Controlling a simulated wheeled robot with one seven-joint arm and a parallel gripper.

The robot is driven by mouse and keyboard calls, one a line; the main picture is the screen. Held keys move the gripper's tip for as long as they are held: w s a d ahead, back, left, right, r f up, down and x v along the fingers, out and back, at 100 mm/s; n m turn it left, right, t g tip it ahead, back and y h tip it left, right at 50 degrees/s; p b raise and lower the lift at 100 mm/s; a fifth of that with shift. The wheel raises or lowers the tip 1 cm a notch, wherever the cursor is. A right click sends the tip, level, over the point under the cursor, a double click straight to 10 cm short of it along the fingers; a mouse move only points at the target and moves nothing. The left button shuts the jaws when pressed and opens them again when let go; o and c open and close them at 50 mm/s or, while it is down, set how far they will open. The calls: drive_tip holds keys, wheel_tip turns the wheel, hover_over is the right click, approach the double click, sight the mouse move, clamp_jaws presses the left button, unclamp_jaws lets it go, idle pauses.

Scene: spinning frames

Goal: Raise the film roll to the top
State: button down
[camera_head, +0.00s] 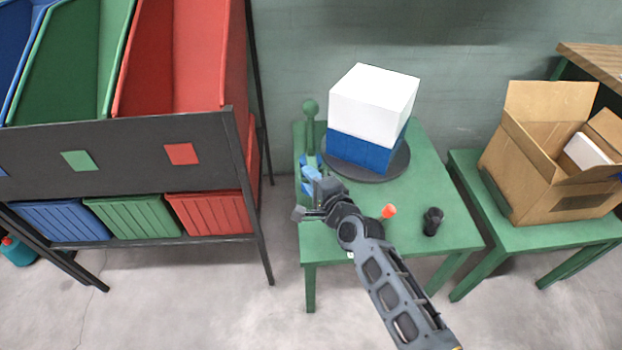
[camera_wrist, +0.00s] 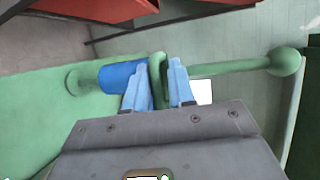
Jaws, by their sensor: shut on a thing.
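The film roll, a blue cylinder (camera_wrist: 121,76), sits around a green post (camera_wrist: 222,69) near the post's base end. The post ends in a green ball (camera_wrist: 285,62); in the head view this ball (camera_head: 310,107) is at the top. My gripper (camera_wrist: 158,78) has its blue fingers on either side of a thin green ring-like piece at the roll's upper end, shut on it. In the head view my gripper (camera_head: 312,180) is low beside the post, at the left edge of the green table (camera_head: 390,215). The roll is mostly hidden there by the gripper.
A white and blue box (camera_head: 372,100) stands on a dark round turntable (camera_head: 395,165) right of the post. An orange-tipped item (camera_head: 388,211) and a black cylinder (camera_head: 432,221) are on the table. A bin rack (camera_head: 120,145) stands left, a cardboard box (camera_head: 548,165) right.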

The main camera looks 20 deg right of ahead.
wheel_tip(320, 180, up, 7)
drive_tip(key=p, duration=0.6)
drive_tip(key=shift+s, duration=0.1)
drive_tip(key=c, duration=1.2)
unclamp_jaws()
drive_tip(key=shift+o, duration=0.2)
drive_tip(key=p+v, duration=0.1)
drive_tip(key=v, duration=0.6)
drive_tip(key=shift+s, duration=0.4)
drive_tip(key=shift+r, duration=0.15)
